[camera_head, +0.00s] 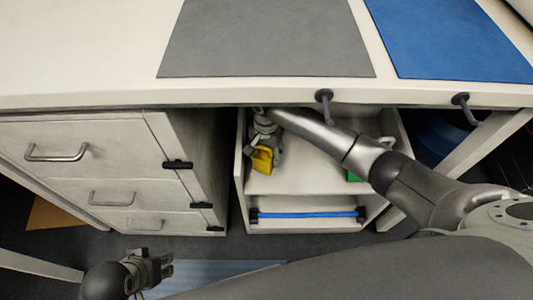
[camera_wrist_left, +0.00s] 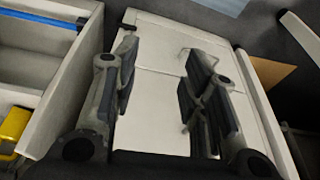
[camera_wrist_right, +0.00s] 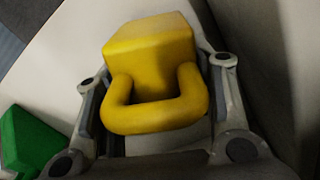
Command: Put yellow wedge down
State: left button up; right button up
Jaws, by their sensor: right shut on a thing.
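The yellow wedge (camera_wrist_right: 150,55), a block with a looped handle, is between the fingers of my right gripper (camera_wrist_right: 158,115) in the right wrist view. The gripper is shut on it. In the head view the wedge (camera_head: 262,159) shows inside the open white cabinet (camera_head: 240,185), at the left of its upper shelf (camera_head: 310,178). I cannot tell whether it touches the shelf. My left gripper (camera_head: 152,268) is low at the left in the head view, over the floor. In the left wrist view its fingers (camera_wrist_left: 160,85) are apart with nothing between them.
A green block (camera_wrist_right: 28,142) lies on the shelf, mostly behind my right arm in the head view. A drawer unit (camera_head: 90,170) stands left of the cabinet. The desk (camera_head: 80,50) overhangs it. A blue bar (camera_head: 305,214) crosses the lower compartment.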

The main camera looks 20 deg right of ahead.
aim_at(268, 148)
pick_arm(q)
jog(key=shift+s+r, duration=0.1)
jog(key=shift+r, duration=0.2)
pick_arm(e)
jog(key=shift+f, duration=0.25)
jog(key=shift+f, duration=0.2)
pick_arm(q)
jog(key=shift+s, duration=0.1)
pick_arm(e)
jog(key=o, duration=1.2)
jog(key=shift+r, duration=0.25)
notch_tip(268, 148, up, 7)
jog(key=shift+r+p, duration=0.2)
jog(key=shift+p, duration=0.5)
pick_arm(q)
jog(key=x, duration=0.5)
jog(key=shift+s+f, duration=0.15)
